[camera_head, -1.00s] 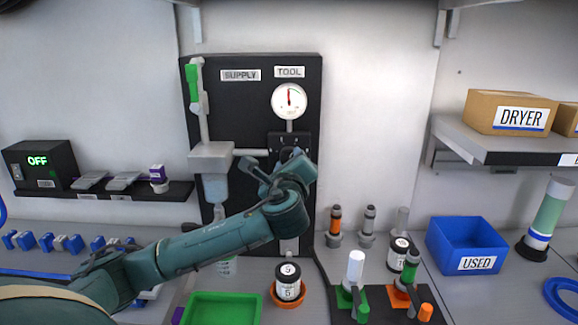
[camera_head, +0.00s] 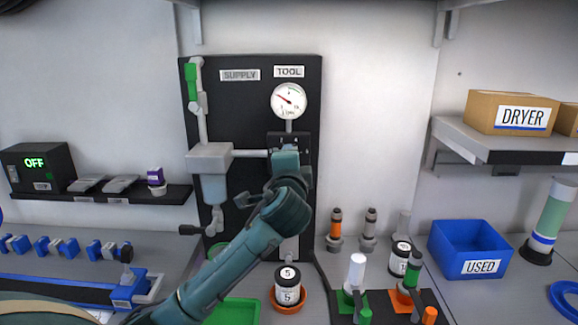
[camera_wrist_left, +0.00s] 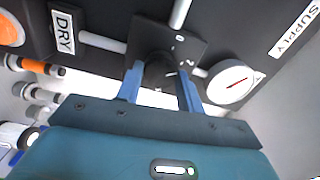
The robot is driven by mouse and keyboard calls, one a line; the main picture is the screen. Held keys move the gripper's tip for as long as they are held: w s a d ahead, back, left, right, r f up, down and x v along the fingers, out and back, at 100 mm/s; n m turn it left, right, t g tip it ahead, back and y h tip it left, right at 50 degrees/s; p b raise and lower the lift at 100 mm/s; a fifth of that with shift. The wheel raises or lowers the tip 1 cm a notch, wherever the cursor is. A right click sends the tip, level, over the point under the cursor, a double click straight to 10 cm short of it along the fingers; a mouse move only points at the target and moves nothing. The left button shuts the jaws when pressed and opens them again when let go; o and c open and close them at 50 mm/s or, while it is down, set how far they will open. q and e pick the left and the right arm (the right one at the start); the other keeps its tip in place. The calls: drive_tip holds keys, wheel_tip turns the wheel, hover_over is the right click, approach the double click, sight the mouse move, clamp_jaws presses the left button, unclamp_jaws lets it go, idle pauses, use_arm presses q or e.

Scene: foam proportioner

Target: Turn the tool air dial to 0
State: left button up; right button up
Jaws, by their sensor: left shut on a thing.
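The tool air dial is a dark knob (camera_wrist_left: 158,72) on a black plate with white number marks (camera_wrist_left: 185,42). My left gripper (camera_wrist_left: 160,88) has its two blue fingers around the knob and is shut on it. In the head view my left gripper (camera_head: 285,162) covers the knob, below the TOOL label (camera_head: 289,72). The plate's top edge (camera_head: 289,137) shows above it. The round white gauge (camera_head: 289,101) above has its needle pointing to the upper left. Which number the dial stands at cannot be told. My right gripper is out of view.
The SUPPLY side has a green-handled valve (camera_head: 192,85) and a grey filter unit (camera_head: 212,160) left of the dial. A blue USED bin (camera_head: 462,238), a pot labelled 5 (camera_head: 288,285) and a green tray (camera_head: 240,311) stand on the bench below.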

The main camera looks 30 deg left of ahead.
use_arm(q)
drive_tip(key=shift+n+b, duration=0.6)
drive_tip(key=shift+n, duration=3.7)
drive_tip(key=o, duration=1)
drive_tip(key=b+v, duration=0.1)
drive_tip(key=v, duration=1.2)
drive_tip(key=shift+s+b, duration=0.15)
drive_tip(key=shift+b, duration=0.25)
